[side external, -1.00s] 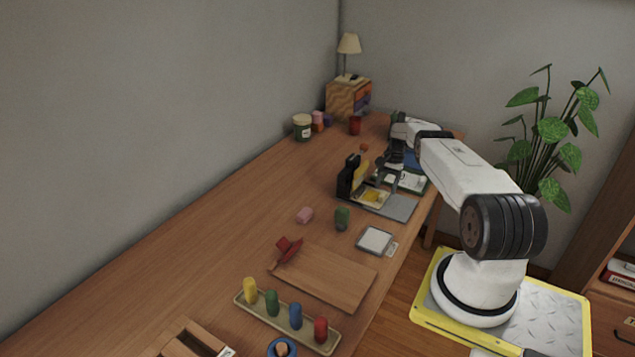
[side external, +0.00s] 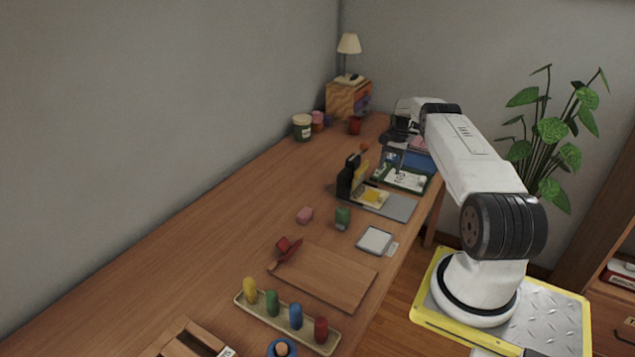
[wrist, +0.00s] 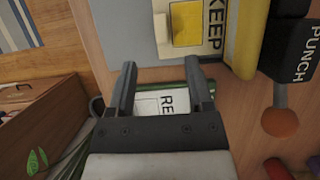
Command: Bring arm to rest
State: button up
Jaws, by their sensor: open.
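My gripper (wrist: 160,72) is open in the wrist view, with nothing between its fingers. Beneath it lies a white card with "RE" showing (wrist: 170,103), partly hidden by the gripper body; this card seems to lie in the green-rimmed tray in the side view (side external: 403,178). In the side view my gripper is small and dark over the far end of the table, and its fingers are hard to make out.
The punch (side external: 347,178), marked "PUNCH" in the wrist view (wrist: 297,55), stands beside a yellow-and-white "KEEP" card (wrist: 200,28). A blue box (side external: 418,160) stands behind the green-rimmed tray. A wooden board (side external: 325,277) and peg tray (side external: 245,304) lie nearer; open tabletop (side external: 200,240) lies left.

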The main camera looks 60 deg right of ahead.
jog(key=shift+r, duration=1.15)
jog(key=shift+w, duration=0.1)
jog(key=w+a+r+n+h, duration=0.1)
jog(key=w+a+r+n, duration=0.25)
jog(key=a, duration=0.45)
jog(key=w+a+r+n+h, duration=0.1)
jog(key=w+a+r+n, duration=0.2)
jog(key=a, duration=0.6)
jog(key=w+a+r+n+h, duration=0.1)
jog(key=w+a+r+n, duration=0.15)
jog(key=w+a, duration=0.4)
jog(key=s+a+r+n+t, duration=0.1)
jog(key=s+a+n, duration=0.3)
jog(key=s+a, duration=0.4)
jog(key=s+a+r+n+t+h, duration=0.1)
jog(key=s+a+n, duration=0.4)
jog(key=a, duration=1.2)
jog(key=s+r, duration=0.1)
jog(key=s, duration=0.2)
jog(key=shift+s+a+r+t, duration=0.2)
jog(key=shift+s+a+t, duration=0.1)
jog(key=shift+s, duration=0.1)
